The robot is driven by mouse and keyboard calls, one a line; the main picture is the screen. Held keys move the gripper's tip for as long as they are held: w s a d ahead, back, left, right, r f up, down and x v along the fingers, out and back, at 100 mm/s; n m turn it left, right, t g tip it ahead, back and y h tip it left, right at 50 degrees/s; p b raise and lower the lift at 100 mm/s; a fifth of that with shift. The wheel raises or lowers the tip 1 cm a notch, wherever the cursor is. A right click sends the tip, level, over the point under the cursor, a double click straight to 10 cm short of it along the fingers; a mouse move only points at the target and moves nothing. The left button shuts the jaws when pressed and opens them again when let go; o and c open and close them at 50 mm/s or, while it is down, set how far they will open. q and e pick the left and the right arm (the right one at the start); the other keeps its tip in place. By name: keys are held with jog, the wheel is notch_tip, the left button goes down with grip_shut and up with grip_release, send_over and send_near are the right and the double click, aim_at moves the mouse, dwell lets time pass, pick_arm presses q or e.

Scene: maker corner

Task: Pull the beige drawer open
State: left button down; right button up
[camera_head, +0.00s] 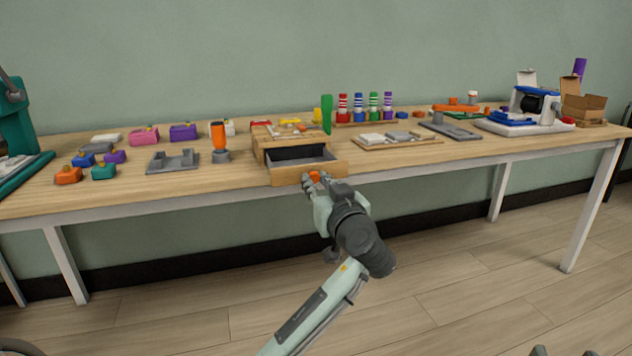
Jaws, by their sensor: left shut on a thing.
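The beige drawer (308,175) sits in a small wooden box unit (262,142) on the workbench. It stands pulled out toward me, and its dark grey inside shows, with nothing seen in it. My left gripper (314,178) is at the drawer's front, shut on a small orange handle (315,175). The fingers hide part of the handle and of the drawer front. Two dark tips at the bottom right edge may belong to my right gripper; too little shows to tell its state.
Small parts lie on the unit's top. The space in front of the bench is clear.

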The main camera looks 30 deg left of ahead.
pick_arm(q)
jog(key=c, duration=1.3)
grip_release()
jog(key=shift+c, duration=0.2)
jog(key=v, duration=1.2)
jog(key=shift+s+f, duration=0.1)
